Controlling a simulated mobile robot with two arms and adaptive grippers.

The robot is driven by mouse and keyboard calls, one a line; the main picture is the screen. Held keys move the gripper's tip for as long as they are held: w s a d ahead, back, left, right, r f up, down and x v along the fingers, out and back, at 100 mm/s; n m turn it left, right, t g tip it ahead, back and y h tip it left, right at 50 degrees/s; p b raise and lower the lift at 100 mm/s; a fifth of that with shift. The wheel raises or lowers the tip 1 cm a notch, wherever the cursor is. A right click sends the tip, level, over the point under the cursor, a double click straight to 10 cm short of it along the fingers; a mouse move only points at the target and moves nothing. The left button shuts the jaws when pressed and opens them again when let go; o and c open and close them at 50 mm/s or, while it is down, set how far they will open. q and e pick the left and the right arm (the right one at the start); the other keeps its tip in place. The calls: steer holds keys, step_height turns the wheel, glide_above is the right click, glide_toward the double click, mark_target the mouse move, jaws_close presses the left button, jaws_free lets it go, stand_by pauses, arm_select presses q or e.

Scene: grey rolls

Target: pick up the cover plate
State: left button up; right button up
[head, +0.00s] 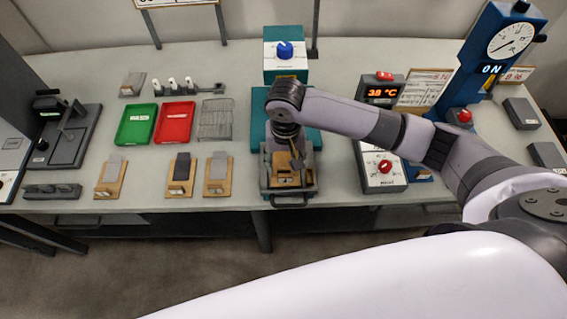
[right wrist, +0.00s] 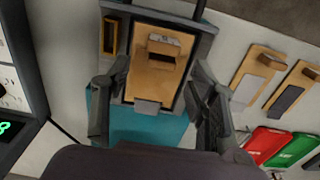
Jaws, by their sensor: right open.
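My right gripper (head: 295,158) points down over the tray (head: 308,187) at the bench's front edge. In the right wrist view the right gripper (right wrist: 158,78) is open, its fingers apart on both sides of a wooden board (right wrist: 151,83) in that tray. Nothing is seen held. My left gripper is out of view.
Wooden boards with grey pieces (head: 181,168) lie left of the tray, with green (head: 136,124) and red trays (head: 174,122) and a wire rack (head: 215,119) behind. A control box with a red knob (head: 383,168) stands close on the right. A blue gauge post (head: 480,70) is farther right.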

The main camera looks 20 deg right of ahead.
mark_target(284, 170)
step_height(284, 170, down, 5)
steer(key=shift+w+a+r+p, duration=0.1)
steer(key=shift+a+p, duration=0.05)
steer(key=shift+p, duration=0.4)
steer(key=shift+c, duration=0.5)
steer(key=c, duration=1)
steer(key=shift+c, duration=0.2)
